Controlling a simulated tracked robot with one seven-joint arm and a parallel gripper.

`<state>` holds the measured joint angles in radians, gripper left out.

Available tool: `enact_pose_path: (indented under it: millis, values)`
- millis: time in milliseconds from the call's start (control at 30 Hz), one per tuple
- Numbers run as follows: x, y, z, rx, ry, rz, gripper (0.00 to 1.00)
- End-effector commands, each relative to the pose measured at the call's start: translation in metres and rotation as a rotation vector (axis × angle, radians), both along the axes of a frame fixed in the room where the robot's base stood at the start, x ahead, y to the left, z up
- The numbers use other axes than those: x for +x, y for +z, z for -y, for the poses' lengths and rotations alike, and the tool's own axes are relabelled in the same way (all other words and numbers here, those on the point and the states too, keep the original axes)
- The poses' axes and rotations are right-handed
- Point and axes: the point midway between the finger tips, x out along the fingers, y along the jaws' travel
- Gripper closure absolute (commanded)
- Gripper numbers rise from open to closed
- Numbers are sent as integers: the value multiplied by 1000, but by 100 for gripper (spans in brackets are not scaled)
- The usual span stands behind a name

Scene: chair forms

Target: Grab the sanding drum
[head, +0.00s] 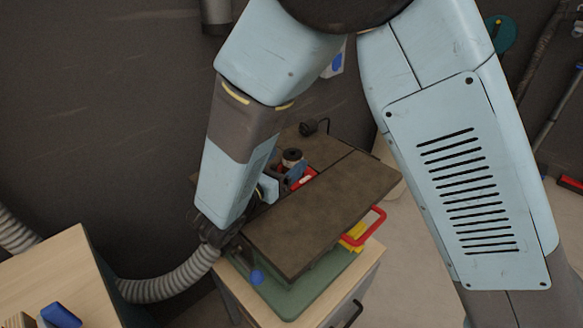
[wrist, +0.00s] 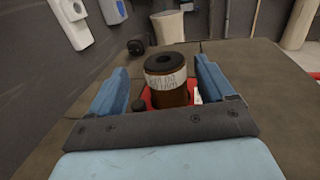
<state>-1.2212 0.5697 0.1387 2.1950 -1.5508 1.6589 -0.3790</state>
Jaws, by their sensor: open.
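The sanding drum (wrist: 166,84) is a brown cylinder with a black top that has a hole in it and a white band with writing. It stands upright on a dark brown work surface (head: 318,212); its top also shows in the head view (head: 292,155). My gripper (wrist: 161,66) is open, with its blue fingers reaching forward on the left and right of the drum in the wrist view. I see no clear contact. The lower front of the drum is partly hidden by the gripper's dark crossbar. In the head view, my gripper (head: 283,178) is low beside the drum.
A red piece (head: 308,178) lies at the drum's base. A black round object with a cord (head: 310,128) stands behind it, near the dark wall. A red handle (head: 372,228) sticks out at the right. A wooden-topped cabinet (head: 55,270) with a blue item stands at left.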

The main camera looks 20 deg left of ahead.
Motion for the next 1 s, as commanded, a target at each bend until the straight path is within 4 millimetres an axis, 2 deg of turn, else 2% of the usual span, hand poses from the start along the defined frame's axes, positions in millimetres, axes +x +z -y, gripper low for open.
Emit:
enact_pose_path:
  millis: [167, 433, 700, 1000]
  values:
    - [10, 1, 5, 1, -1, 1, 18]
    - [43, 3, 18, 1, -2, 1, 18]
    - [48, 3, 19, 1, 0, 0, 18]
    - [48, 3, 19, 1, 0, 0, 46]
